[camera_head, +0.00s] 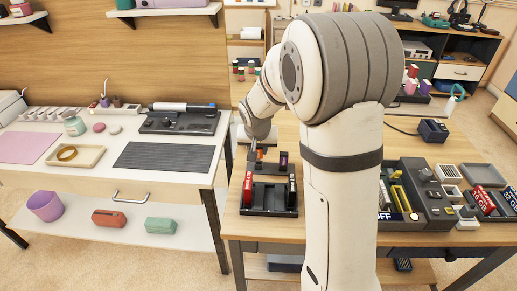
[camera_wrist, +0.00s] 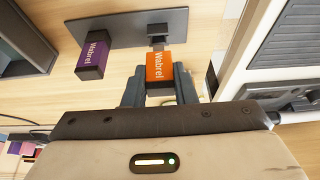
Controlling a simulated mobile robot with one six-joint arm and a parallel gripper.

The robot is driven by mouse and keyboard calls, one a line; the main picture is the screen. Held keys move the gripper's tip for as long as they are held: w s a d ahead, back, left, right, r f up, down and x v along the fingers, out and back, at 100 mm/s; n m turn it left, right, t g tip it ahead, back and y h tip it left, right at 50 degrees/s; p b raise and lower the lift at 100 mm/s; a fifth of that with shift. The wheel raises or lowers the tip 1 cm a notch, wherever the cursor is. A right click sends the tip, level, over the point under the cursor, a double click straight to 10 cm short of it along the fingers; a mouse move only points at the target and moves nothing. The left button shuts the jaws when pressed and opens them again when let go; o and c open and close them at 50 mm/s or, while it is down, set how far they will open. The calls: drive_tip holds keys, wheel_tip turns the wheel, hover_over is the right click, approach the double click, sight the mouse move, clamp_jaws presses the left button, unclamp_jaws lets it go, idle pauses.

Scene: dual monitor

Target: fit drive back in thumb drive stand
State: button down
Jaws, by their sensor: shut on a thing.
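My gripper (camera_wrist: 159,88) is shut on an orange drive (camera_wrist: 159,68) marked "Wabrel", with one dark finger on each side. The orange drive also shows small in the head view (camera_head: 259,154), beneath my wrist. The thumb drive stand (camera_wrist: 123,30) is a dark flat plate in the wrist view. A purple drive (camera_wrist: 95,52) stands at its left part, and a small dark socket (camera_wrist: 157,30) is at its right part. The orange drive's plug end points at this socket and lies very close to it. I cannot tell whether the plug touches or enters it.
Dark trays and boxed parts (camera_head: 430,195) fill the table's right side. A separate white desk (camera_head: 60,175) stands to the left, across a gap.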

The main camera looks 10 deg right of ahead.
drive_tip(key=shift+f+b, duration=1.3)
drive_tip(key=shift+f, duration=0.1)
drive_tip(key=c, duration=1.1)
unclamp_jaws()
drive_tip(key=p+v, duration=0.1)
drive_tip(key=v, duration=0.6)
drive_tip(key=shift+s+r, duration=0.2)
drive_tip(key=shift+r, duration=0.2)
drive_tip(key=s+r+n+p, duration=0.1)
drive_tip(key=s+r+p, duration=0.3)
drive_tip(key=s, duration=0.4)
drive_tip(key=s+r+n+g+p, duration=0.1)
drive_tip(key=s+r+p, duration=0.2)
drive_tip(key=s+r, duration=0.2)
drive_tip(key=s+r+n+y+p, duration=0.1)
drive_tip(key=s+r+p, duration=0.3)
drive_tip(key=s, duration=0.8)
drive_tip(key=shift+d+r+g+p, duration=0.3)
drive_tip(key=shift+d+r, duration=0.1)
drive_tip(key=shift+r, duration=0.4)
